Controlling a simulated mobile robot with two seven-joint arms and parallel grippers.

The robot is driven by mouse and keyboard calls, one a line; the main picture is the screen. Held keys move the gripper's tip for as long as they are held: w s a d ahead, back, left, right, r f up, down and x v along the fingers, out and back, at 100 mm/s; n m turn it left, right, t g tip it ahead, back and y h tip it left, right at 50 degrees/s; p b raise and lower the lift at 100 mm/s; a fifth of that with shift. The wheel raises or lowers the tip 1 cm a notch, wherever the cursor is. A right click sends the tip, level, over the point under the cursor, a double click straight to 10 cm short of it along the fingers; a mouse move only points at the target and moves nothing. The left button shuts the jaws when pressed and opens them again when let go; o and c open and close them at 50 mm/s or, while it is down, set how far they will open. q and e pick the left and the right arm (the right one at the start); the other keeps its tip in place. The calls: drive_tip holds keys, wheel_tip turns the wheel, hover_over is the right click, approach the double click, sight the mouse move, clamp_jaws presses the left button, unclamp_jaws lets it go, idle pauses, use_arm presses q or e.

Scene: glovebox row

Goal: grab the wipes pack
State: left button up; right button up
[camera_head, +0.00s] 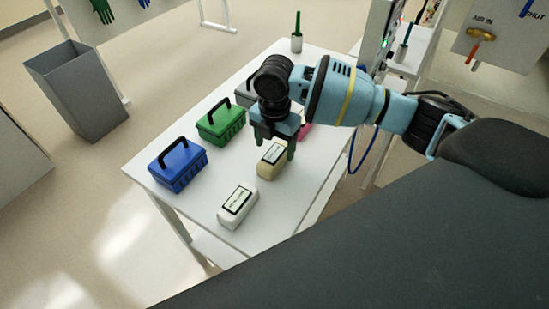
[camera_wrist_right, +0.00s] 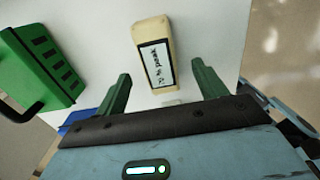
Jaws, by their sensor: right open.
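Two packs with dark-framed labels lie on the white table; I cannot read which is the wipes pack. The cream pack (camera_head: 271,161) lies just below my right gripper (camera_head: 273,147) in the head view. The white pack (camera_head: 238,206) lies nearer the table's front edge. In the right wrist view the cream pack (camera_wrist_right: 154,52) appears ahead of and between the open, empty fingers of my right gripper (camera_wrist_right: 161,72); I cannot tell the height gap. My left gripper is not in view.
A blue basket (camera_head: 178,165) and a green basket (camera_head: 221,121) with black handles stand on the table (camera_head: 205,208) to the left. A grey one (camera_head: 245,94) and a pink thing (camera_head: 304,131) are partly hidden by my right arm. A grey bin (camera_head: 80,92) stands on the floor.

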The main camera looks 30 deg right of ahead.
sight(274, 153)
drive_tip(key=shift+f, duration=1.9)
drive_tip(key=shift+c, duration=0.4)
drive_tip(key=shift+w, duration=0.1)
drive_tip(key=c, duration=1.1)
drive_tip(key=shift+o, duration=0.2)
drive_tip(key=shift+r, duration=5.05)
